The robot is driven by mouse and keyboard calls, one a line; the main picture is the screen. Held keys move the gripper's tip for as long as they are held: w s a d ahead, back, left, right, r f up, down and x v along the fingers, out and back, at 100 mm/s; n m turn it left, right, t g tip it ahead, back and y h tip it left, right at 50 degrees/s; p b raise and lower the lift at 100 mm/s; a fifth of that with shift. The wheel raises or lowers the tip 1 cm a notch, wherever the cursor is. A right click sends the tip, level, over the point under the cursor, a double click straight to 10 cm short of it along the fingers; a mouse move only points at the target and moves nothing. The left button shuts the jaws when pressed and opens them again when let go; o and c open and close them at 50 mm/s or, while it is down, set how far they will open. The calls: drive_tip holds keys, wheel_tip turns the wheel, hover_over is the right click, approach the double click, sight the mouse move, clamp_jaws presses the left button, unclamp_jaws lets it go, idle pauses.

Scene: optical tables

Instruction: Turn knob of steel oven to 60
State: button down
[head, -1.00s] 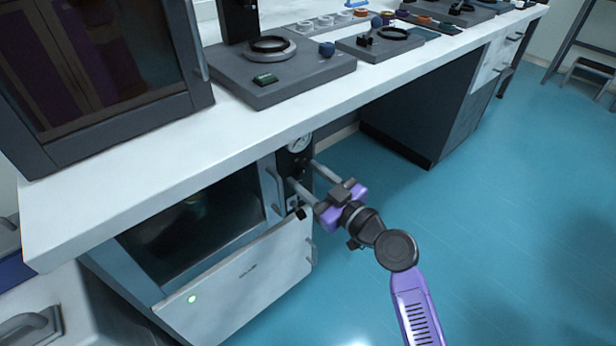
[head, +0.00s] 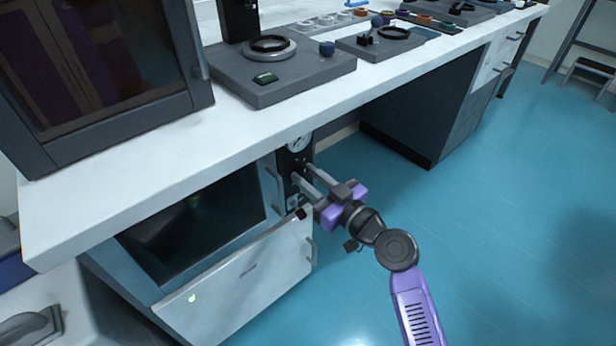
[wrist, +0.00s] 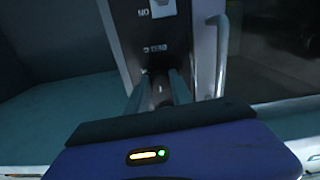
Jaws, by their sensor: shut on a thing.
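The steel oven (head: 245,278) stands under the white bench, with a dark window (head: 190,228) in its front. In the wrist view the fingers (wrist: 160,88) close on a small dark knob (wrist: 160,80) on the panel. The knob is mostly hidden by the fingers, and I cannot read its setting. A lit white switch (wrist: 162,8) and small lettering show on the panel.
The bench top (head: 150,150) overhangs the oven just above my gripper. A vertical door handle (head: 272,190) stands to the left of the panel. A dark cabinet (head: 430,110) stands farther right. The blue floor (head: 480,220) on the right is clear.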

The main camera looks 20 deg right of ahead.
drive_tip(key=m, duration=0.5)
drive_tip(key=shift+m, duration=0.3)
drive_tip(key=m+p, duration=0.1)
drive_tip(key=m, duration=0.4)
drive_tip(key=shift+r+p, duration=0.1)
drive_tip(key=shift+p, duration=0.3)
drive_tip(key=m+p, duration=0.2)
drive_tip(key=m, duration=0.4)
drive_tip(key=shift+r+m+p, duration=0.1)
drive_tip(key=shift+m+p, duration=0.2)
drive_tip(key=m+p, duration=0.2)
drive_tip(key=m, duration=0.3)
drive_tip(key=shift+m, duration=0.3)
drive_tip(key=c, duration=1.1)
unclamp_jaws()
drive_tip(key=shift+s, duration=0.1)
